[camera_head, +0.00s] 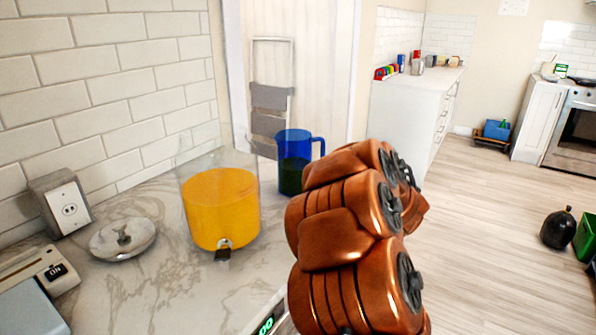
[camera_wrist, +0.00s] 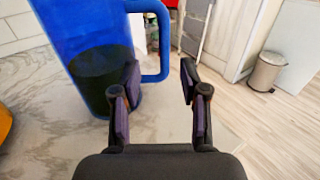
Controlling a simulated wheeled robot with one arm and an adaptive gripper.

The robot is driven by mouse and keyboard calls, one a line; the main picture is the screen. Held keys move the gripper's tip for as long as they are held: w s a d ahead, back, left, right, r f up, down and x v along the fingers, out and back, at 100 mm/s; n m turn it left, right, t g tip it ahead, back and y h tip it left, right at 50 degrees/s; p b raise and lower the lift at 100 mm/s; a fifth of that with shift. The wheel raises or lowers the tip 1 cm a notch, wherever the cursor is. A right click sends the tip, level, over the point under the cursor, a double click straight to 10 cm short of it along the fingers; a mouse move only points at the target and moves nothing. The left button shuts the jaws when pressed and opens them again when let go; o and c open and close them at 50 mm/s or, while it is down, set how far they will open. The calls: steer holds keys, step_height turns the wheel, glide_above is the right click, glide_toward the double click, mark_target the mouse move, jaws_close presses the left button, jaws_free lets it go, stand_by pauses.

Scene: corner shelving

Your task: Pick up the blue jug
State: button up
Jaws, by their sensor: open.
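The blue jug (camera_head: 295,160) stands upright on the marble counter, near its far end, with its handle to the right. A dark fill shows in its lower part. In the wrist view the jug (camera_wrist: 92,45) is large at the upper left, and its handle (camera_wrist: 163,50) reaches ahead of and between my fingers. My gripper (camera_wrist: 160,85) is open and empty, with the left finger in front of the jug's lower right side. I cannot tell whether that finger touches the jug. In the head view my orange arm hides the gripper almost fully.
A clear dispenser of orange liquid (camera_head: 221,205) with a front tap stands left of the jug. A metal lid (camera_head: 123,238) and a toaster-like appliance (camera_head: 35,285) lie further left. A folded step ladder (camera_head: 271,95) leans behind. A bin (camera_wrist: 266,70) stands on open floor to the right.

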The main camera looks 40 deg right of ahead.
steer(key=shift+d+p+x, duration=0.15)
steer(key=shift+p+x, duration=0.35)
steer(key=shift+x, duration=1.4)
steer(key=shift+d+p+x, duration=0.2)
steer(key=shift+p+x, duration=0.3)
steer(key=shift+x, duration=1.35)
steer(key=shift+s+f, duration=0.1)
steer(key=shift+c, duration=0.4)
jaws_close()
